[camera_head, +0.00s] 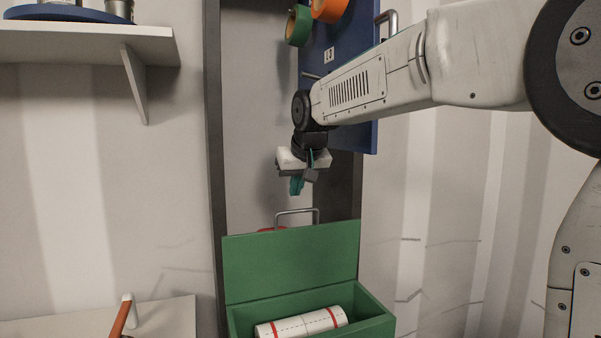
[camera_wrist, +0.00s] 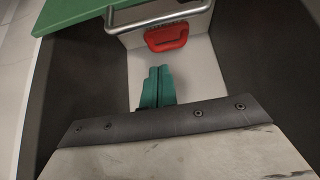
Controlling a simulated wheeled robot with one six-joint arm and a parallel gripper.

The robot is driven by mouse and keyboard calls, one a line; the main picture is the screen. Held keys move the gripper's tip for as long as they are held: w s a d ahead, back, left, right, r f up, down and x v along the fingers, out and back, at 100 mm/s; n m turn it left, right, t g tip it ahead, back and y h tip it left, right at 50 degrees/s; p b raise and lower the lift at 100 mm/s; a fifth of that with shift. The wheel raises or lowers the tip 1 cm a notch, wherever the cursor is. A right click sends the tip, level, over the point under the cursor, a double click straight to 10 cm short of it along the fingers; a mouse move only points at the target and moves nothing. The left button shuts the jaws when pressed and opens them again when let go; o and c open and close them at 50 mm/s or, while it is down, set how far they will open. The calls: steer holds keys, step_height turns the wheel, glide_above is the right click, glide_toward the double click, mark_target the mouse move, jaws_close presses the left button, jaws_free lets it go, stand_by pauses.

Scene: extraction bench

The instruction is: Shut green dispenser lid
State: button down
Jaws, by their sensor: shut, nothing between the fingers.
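The green dispenser (camera_head: 377,326) stands at the bottom centre of the head view. Its green lid (camera_head: 290,262) stands open, raised upright at the back of the box. A white roll with red bands (camera_head: 302,323) lies inside. The lid's edge also shows at the top left of the wrist view (camera_wrist: 75,12). My gripper (camera_head: 297,186) hangs above and behind the lid, apart from it. In the wrist view its teal fingers (camera_wrist: 157,86) are together with nothing between them.
A metal bar handle (camera_head: 297,212) and a red part (camera_wrist: 166,37) are just behind the lid. A blue panel with green (camera_head: 299,26) and orange (camera_head: 329,8) rolls hangs behind my arm. A shelf (camera_head: 85,43) is at upper left; a low surface (camera_head: 165,318) is at lower left.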

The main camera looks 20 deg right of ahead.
steer(key=s+f, duration=0.2)
steer(key=s, duration=0.1)
steer(key=shift+f, duration=0.15)
steer(key=shift+s, duration=0.1)
stand_by(0.4)
